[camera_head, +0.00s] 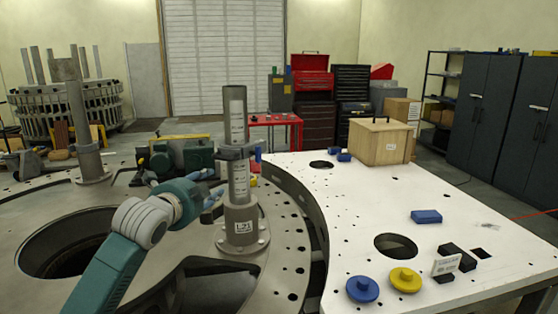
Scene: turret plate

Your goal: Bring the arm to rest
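My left arm (113,270) reaches in from the bottom left over the grey metal turret plate (40,205). My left gripper (213,196) is at its end, just left of an upright grey post (239,175) with a flanged base. The gripper is small and seen from behind, so I cannot tell whether its fingers are open, shut or touching the post. My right gripper is not in view.
A white table (350,210) on the right bears a wooden box (380,142), a blue block (426,217), blue (362,289) and yellow (405,280) discs and black blocks (458,257). Another post (79,125) stands at the left. A large round hole (65,250) opens in the plate.

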